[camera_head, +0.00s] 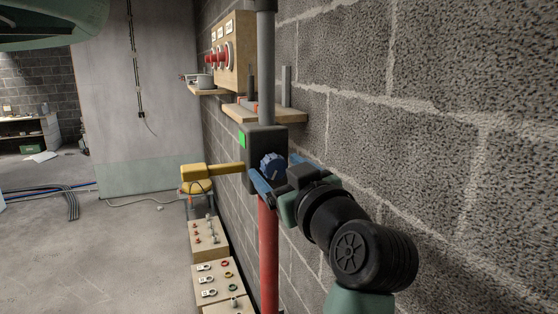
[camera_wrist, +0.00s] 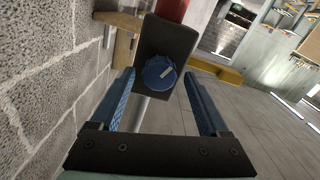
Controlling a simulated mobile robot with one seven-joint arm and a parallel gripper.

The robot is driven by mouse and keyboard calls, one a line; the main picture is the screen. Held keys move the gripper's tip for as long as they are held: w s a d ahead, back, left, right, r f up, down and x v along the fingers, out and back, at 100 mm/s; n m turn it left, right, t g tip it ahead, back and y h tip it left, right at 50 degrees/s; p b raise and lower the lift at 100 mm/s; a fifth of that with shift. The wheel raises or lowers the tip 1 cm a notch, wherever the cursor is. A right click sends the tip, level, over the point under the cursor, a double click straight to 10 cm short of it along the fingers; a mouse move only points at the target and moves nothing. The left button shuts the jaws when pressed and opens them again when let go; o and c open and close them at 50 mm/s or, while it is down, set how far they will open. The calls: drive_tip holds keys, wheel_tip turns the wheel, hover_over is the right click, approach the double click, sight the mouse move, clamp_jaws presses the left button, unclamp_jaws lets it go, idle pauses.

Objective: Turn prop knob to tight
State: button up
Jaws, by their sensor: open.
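The blue prop knob (camera_head: 273,166) sits on the face of a dark box (camera_head: 265,138) on an upright prop. The box has a green patch (camera_head: 243,140) on its left edge. In the wrist view the knob (camera_wrist: 159,73) is round and ribbed with a pale bar mark set aslant. My gripper (camera_head: 278,181) is open, its two blue fingers reaching toward the knob. In the wrist view the fingers of my gripper (camera_wrist: 163,85) stand to either side of the knob, with gaps visible. I cannot tell how far their tips are from the box face.
The prop has a grey upper tube (camera_head: 266,70) and a red lower tube (camera_head: 268,250). A block wall (camera_head: 440,110) runs close along the right. A yellow arm (camera_head: 205,175) projects left of the box. A wooden shelf (camera_head: 285,114) and panels with fittings (camera_head: 208,238) stand nearby.

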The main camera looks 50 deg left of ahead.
drive_tip(key=shift+a, duration=0.1)
clamp_jaws()
idle(0.4)
